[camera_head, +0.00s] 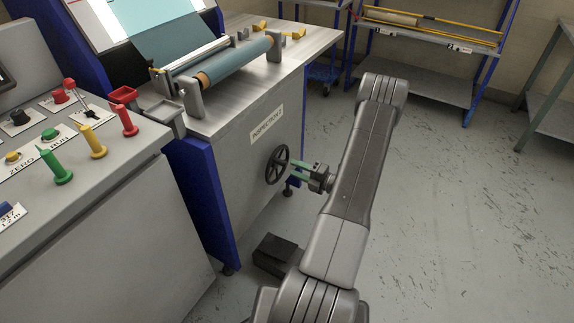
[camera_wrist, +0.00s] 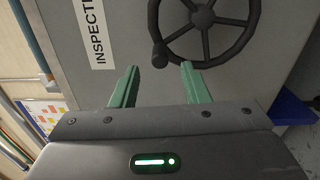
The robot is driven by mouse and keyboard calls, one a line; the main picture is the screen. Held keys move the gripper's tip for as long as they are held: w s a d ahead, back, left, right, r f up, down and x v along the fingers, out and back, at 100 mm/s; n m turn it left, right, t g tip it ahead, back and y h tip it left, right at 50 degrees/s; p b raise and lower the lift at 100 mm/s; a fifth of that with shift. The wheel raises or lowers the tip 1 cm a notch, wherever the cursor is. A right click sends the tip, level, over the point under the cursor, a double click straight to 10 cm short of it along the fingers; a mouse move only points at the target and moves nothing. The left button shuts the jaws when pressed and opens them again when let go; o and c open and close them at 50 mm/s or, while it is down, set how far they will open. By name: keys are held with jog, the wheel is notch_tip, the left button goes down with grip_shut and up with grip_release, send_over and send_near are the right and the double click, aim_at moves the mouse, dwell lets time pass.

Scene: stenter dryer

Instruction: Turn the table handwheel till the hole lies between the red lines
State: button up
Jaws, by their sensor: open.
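The black spoked handwheel (camera_head: 277,165) is on the side panel of the inspection table (camera_head: 222,172). In the wrist view the handwheel (camera_wrist: 204,28) fills the upper middle, cut off at the top, with a round knob (camera_wrist: 160,56) on its lower left rim. My gripper (camera_head: 297,171) is just right of the wheel in the head view. In the wrist view my gripper (camera_wrist: 157,84) has its two green fingers apart and empty, below the wheel's rim and apart from the knob. No hole or red lines can be made out.
A control console (camera_head: 85,165) with coloured handles stands at the left. A black box (camera_head: 276,254) lies on the floor below the wheel. A rack (camera_head: 430,40) stands at the back. The floor at the right is clear.

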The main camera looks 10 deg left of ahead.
aim_at(284, 164)
jog(key=v, duration=0.8)
jog(key=x, duration=1.3)
jog(key=shift+a+b, duration=0.3)
jog(key=shift+a, duration=0.05)
